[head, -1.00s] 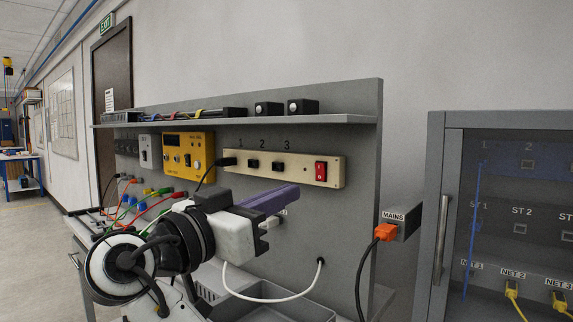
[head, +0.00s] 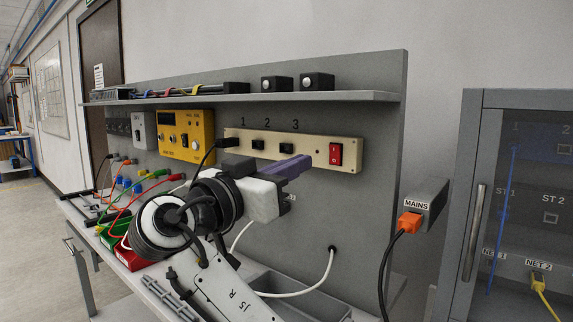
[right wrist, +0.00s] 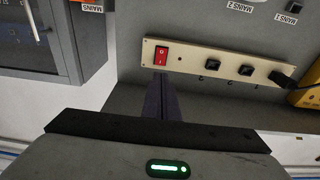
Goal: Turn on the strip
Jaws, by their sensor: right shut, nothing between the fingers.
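The beige power strip (head: 350,143) is mounted on the grey back panel, with numbered sockets and a red rocker switch (head: 336,154) at its right end. In the right wrist view the strip (right wrist: 205,61) appears turned over, with the red switch (right wrist: 161,57) at its left end. My right gripper (head: 305,162) has its purple fingers closed together, empty, with the tips just left of and slightly below the switch in the head view. In the right wrist view the fingertips (right wrist: 161,76) point at the switch's end of the strip. I cannot tell whether they touch it. My left gripper is not visible.
A black plug (head: 229,141) sits in socket 1. A yellow instrument (head: 187,127) is left of the strip. A shelf (head: 290,97) runs above. The orange MAINS plug (head: 409,222) and a glass-fronted cabinet (head: 480,200) are at right. A white cable loops below.

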